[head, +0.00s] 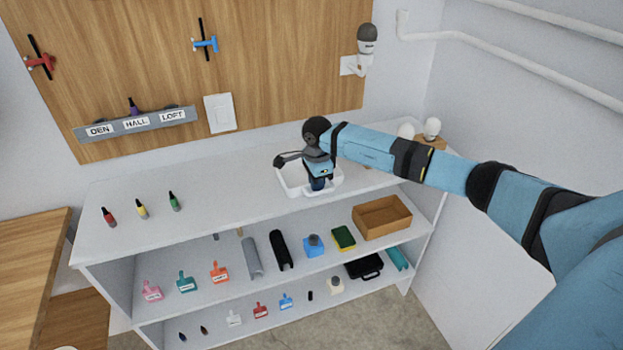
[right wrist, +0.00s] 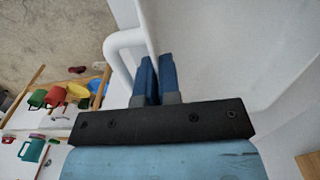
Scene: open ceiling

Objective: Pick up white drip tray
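The white drip tray (head: 293,181) is at the back right of the white shelf unit's top, with my right gripper (head: 318,184) pointing down at its front side. In the right wrist view the tray (right wrist: 215,45) fills the upper right, and a rounded white handle-like loop (right wrist: 122,42) stands out from its wall. The blue fingers of my right gripper (right wrist: 156,75) are close together on either side of the tray's thin edge. The fingertips are partly hidden. My left gripper is not in view.
Red, yellow and green small bottles (head: 142,209) stand on the top at left. Light bulbs (head: 432,128) and a brown box are behind my right arm. Lower shelves hold several items, including an open brown box (head: 382,217). The middle of the top is clear.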

